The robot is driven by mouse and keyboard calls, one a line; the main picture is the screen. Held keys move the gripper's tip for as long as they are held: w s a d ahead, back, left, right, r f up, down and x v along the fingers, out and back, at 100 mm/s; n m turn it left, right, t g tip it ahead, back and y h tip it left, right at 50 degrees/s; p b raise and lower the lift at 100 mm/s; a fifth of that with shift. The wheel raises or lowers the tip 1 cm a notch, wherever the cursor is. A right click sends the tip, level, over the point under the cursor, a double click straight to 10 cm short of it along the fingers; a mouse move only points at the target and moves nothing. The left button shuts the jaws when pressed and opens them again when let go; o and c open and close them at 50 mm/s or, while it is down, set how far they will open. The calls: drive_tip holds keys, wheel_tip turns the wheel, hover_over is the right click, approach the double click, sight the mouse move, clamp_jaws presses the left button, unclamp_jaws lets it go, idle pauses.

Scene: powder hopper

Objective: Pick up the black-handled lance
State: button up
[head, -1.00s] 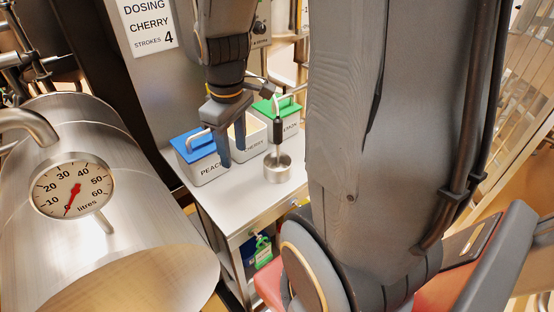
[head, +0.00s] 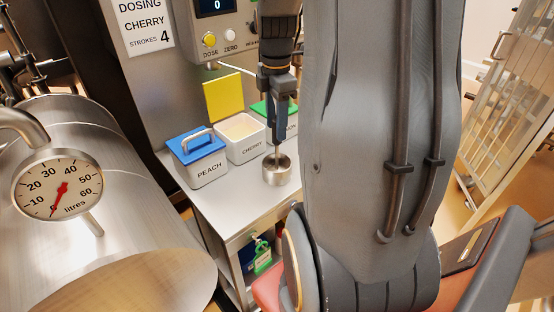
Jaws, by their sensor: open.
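The lance's thin metal rod (head: 277,152) stands upright in a small round steel holder (head: 277,172) on the steel bench. My gripper (head: 279,137) points down right over the lance, with its fingers at the height of the handle. The fingers overlap in this view and hide most of the black handle. The jaws are open, and I cannot tell whether the handle lies between them or just behind them.
Left of the lance are a blue-lidded PEACH tub (head: 207,170) and an open CHERRY tub (head: 246,150) with a raised yellow lid (head: 223,97). A green-lidded tub (head: 290,126) is partly hidden behind my gripper. A steel vessel with a litres gauge (head: 57,185) fills the left.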

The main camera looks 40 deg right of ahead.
sight(276, 142)
drive_tip(key=shift+a+f+p, duration=0.1)
drive_tip(key=shift+f+p, duration=0.5)
drive_tip(key=shift+f, duration=2.05)
clamp_jaws()
